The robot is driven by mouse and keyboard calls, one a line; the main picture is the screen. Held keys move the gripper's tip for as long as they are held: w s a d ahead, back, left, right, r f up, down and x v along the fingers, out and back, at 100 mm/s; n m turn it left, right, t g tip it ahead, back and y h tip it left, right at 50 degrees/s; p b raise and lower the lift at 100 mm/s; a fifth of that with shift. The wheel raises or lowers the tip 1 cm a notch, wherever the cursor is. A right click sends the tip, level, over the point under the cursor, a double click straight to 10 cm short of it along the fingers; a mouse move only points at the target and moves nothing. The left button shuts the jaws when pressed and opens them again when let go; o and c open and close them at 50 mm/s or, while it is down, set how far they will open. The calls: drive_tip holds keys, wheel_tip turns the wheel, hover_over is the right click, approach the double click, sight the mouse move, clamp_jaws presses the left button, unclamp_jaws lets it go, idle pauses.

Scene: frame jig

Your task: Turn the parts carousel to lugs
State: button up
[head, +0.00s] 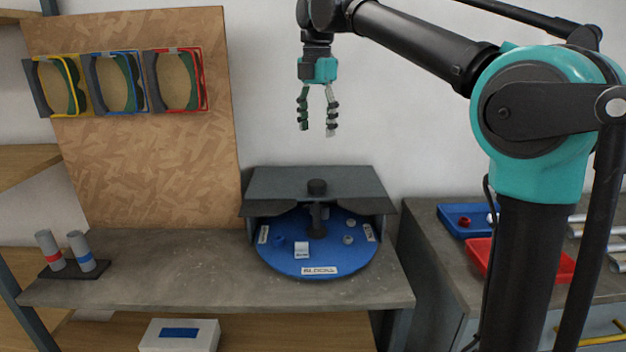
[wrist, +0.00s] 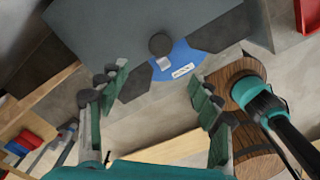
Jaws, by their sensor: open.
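The parts carousel is a round blue turntable (head: 285,262) on the grey bench, partly under a dark grey cover (head: 280,183). Its front label (head: 320,270) reads "BLOCKS". Two more labels sit at its left and right sides, too oblique to read. A white block (head: 302,250) and several small parts lie on it. A black knob (head: 317,187) stands at the cover's middle. My gripper (head: 317,130) is open and empty, pointing down, well above the cover. In the wrist view the turntable (wrist: 188,62) shows beyond my open fingers (wrist: 152,100). The carousel's rear is hidden by the cover.
A board (head: 150,150) at the left holds yellow, blue and red frames. Two grey cylinders with red and blue bands (head: 82,252) stand at the bench's left. A blue tray (head: 463,222) and a red tray (head: 480,256) lie on the right bench. The bench between cylinders and carousel is clear.

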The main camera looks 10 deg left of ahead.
sight(317, 182)
wheel_tip(317, 182, down, 15)
drive_tip(key=shift+r, duration=0.1)
idle(0.3)
drive_tip(key=shift+c, duration=0.5)
clamp_jaws()
